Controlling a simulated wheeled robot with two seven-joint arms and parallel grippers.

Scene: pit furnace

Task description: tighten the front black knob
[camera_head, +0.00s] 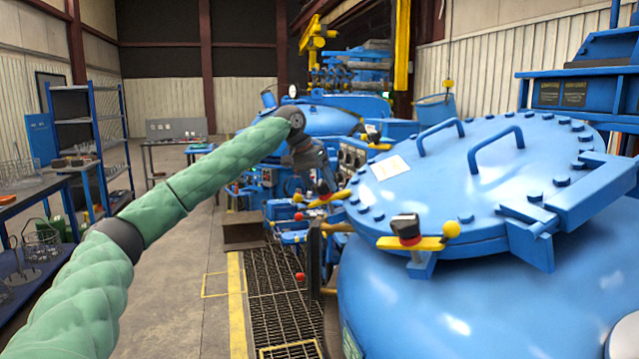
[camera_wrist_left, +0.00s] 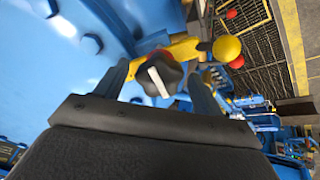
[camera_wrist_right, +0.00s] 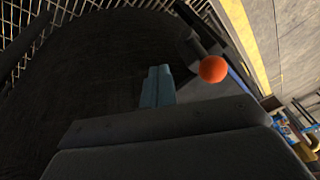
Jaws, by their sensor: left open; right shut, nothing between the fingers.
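Two black knobs on yellow levers show on the rim of the blue furnace lid (camera_head: 480,170) in the head view. The nearer black knob (camera_head: 406,226) stands clear of my arms. My left gripper (camera_head: 322,180) is over the farther lever (camera_head: 328,199), at the lid's left edge. In the left wrist view a black knob (camera_wrist_left: 165,77) with a white stripe appears between the open fingers, with a yellow ball (camera_wrist_left: 227,48) beside it. Contact cannot be told. My right gripper (camera_wrist_right: 157,86) is shut and empty in the right wrist view; the head view does not show it.
An orange ball (camera_wrist_right: 213,69) is close beside the right fingers in the right wrist view. Two lid handles (camera_head: 497,150) rise from the lid. A floor grating (camera_head: 285,300) lies left of the furnace. Shelves (camera_head: 90,130) and benches stand far left; the aisle between is clear.

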